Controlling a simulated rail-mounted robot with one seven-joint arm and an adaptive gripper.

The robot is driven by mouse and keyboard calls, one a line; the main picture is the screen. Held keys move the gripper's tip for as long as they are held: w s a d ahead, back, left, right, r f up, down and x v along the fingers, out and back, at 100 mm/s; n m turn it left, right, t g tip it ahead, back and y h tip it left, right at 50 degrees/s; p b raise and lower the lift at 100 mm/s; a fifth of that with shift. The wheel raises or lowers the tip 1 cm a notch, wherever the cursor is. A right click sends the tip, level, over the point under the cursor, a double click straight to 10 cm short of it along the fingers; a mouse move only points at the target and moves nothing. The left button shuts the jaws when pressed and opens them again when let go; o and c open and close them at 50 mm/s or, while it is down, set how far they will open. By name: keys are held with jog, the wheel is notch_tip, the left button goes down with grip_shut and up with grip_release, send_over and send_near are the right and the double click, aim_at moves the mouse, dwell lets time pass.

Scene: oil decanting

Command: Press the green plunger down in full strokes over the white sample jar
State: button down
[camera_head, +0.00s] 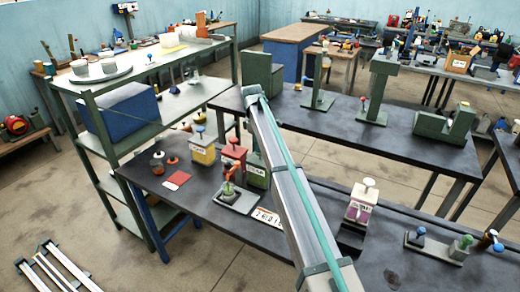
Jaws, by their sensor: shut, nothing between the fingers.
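My arm (292,185) reaches from the bottom edge up and away across the dark front bench. My gripper is not visible; the arm hides the area behind it. A green can (256,177) stands partly behind the arm, to the right of a red can (232,160); its top is hidden, so I cannot see its plunger. I cannot make out the white sample jar with certainty. A white-topped container with a purple label (359,212) stands right of the arm.
A yellow can (202,152) stands left of the red can. A number card (267,216) lies near my arm. A green shelf rack (92,100) stands at the left.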

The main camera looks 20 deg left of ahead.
jog(key=shift+f, duration=0.7)
jog(key=a, duration=0.1)
jog(key=a+r, duration=0.1)
jog(key=shift+s+a+p, duration=0.1)
jog(key=shift+a+p, duration=0.2)
jog(key=shift+p, duration=0.05)
jog(key=shift+a, duration=0.3)
jog(key=shift+r, duration=0.15)
notch_tip(320, 180, up, 12)
jog(key=a, duration=0.1)
jog(key=shift+s+f, duration=0.1)
jog(key=shift+f, duration=0.1)
dwell(0.8)
